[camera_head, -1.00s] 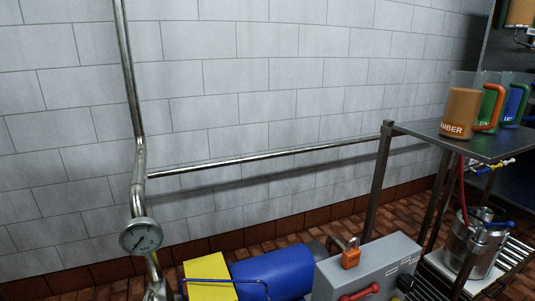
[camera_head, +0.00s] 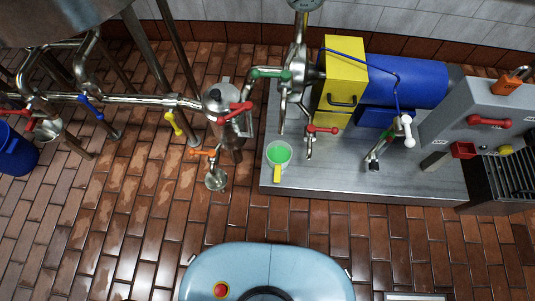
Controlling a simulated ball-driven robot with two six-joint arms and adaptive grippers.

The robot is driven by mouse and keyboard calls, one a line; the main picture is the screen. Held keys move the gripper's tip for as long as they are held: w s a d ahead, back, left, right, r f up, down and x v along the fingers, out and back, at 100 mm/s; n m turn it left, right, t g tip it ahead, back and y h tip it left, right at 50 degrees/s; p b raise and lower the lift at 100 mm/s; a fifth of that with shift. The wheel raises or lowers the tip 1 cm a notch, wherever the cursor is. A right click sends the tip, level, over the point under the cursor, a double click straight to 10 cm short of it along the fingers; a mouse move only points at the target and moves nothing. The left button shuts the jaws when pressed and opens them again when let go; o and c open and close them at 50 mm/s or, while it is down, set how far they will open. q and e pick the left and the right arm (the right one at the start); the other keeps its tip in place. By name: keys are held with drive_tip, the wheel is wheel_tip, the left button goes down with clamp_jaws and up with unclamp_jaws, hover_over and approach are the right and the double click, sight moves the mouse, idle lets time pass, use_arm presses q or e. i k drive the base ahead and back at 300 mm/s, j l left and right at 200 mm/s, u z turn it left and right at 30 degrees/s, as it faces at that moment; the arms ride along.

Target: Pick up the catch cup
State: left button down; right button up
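A small cup (camera_head: 278,153) with a green inside and a yellow handle (camera_head: 277,174) stands near the front left corner of the grey metal platform; it looks like the catch cup. It appears upright, with its handle pointing toward the bottom of the picture. Nothing is seen holding it.
A red-handled valve (camera_head: 322,129) is right of the cup, with a yellow box (camera_head: 340,82) and blue motor (camera_head: 405,82) behind. Left are an orange-handled valve (camera_head: 203,153) and pipework (camera_head: 150,101). Brick floor (camera_head: 150,220) is open in front.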

sight(279, 153)
drive_tip(key=z, duration=0.8)
drive_tip(key=i+l+z, duration=0.1)
drive_tip(key=z, duration=1.1)
drive_tip(key=u, duration=2.15)
drive_tip(key=j+z, duration=0.2)
drive_tip(key=j, duration=0.4)
drive_tip(key=j+z, duration=0.15)
drive_tip(key=j, duration=0.45)
drive_tip(key=j+z, duration=0.2)
drive_tip(key=j, duration=0.4)
drive_tip(key=j+z, duration=0.15)
drive_tip(key=j, duration=0.4)
drive_tip(key=k+j+z, duration=0.2)
drive_tip(key=j, duration=0.4)
drive_tip(key=i, duration=0.05)
